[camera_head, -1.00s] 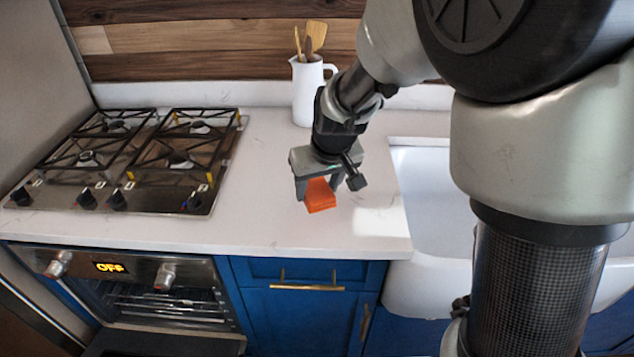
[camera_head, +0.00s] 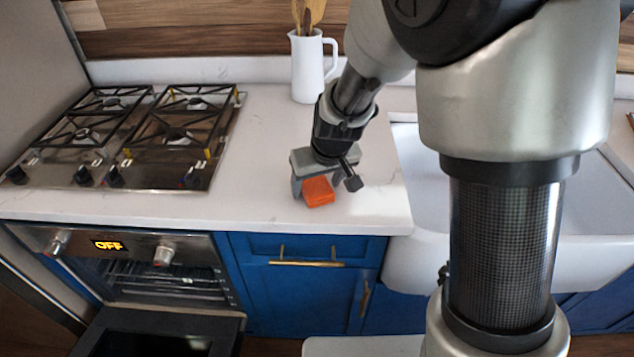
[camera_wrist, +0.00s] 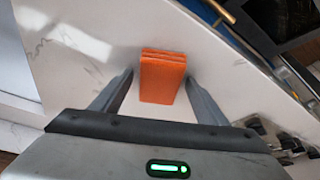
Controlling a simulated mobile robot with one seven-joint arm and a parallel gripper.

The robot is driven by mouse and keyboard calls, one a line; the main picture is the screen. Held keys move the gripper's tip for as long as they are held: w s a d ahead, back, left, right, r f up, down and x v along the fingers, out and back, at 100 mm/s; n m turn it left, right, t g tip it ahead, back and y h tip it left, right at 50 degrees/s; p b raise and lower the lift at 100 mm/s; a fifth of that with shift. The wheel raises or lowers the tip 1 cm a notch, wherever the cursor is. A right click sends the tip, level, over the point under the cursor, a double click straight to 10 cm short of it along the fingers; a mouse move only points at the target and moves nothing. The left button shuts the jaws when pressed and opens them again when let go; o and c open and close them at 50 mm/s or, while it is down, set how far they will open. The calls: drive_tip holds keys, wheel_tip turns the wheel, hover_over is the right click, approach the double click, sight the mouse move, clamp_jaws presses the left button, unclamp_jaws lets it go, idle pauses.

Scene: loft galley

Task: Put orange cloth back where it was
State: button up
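The orange cloth (camera_head: 319,191) is a small folded block over the white countertop, between the stove and the sink. How high the cloth is above the counter is hard to tell. The near finger and gripper body hide part of it in the head view.
A gas cooktop (camera_head: 130,135) is at left and a white sink (camera_head: 560,205) at right. A white pitcher with wooden utensils (camera_head: 308,68) stands behind my gripper. The oven door (camera_head: 160,335) is open at lower left. The countertop (camera_head: 255,180) left of my gripper is clear.

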drive_tip(key=shift+r+p, duration=0.3)
drive_tip(key=shift+r, duration=0.25)
drive_tip(key=p+v, duration=0.2)
drive_tip(key=v, duration=0.9)
drive_tip(key=s+d+r+m, duration=0.2)
drive_tip(key=s+d+r, duration=0.3)
drive_tip(key=s, duration=0.4)
drive_tip(key=s+d+r+m+t+h, duration=0.1)
drive_tip(key=s+d+r+m, duration=0.1)
drive_tip(key=s+d+r, duration=0.3)
drive_tip(key=s+d, duration=0.2)
drive_tip(key=s, duration=0.2)
drive_tip(key=shift+d+r+h, duration=0.2)
drive_tip(key=shift+d+h, duration=0.05)
drive_tip(key=shift+h, duration=0.05)
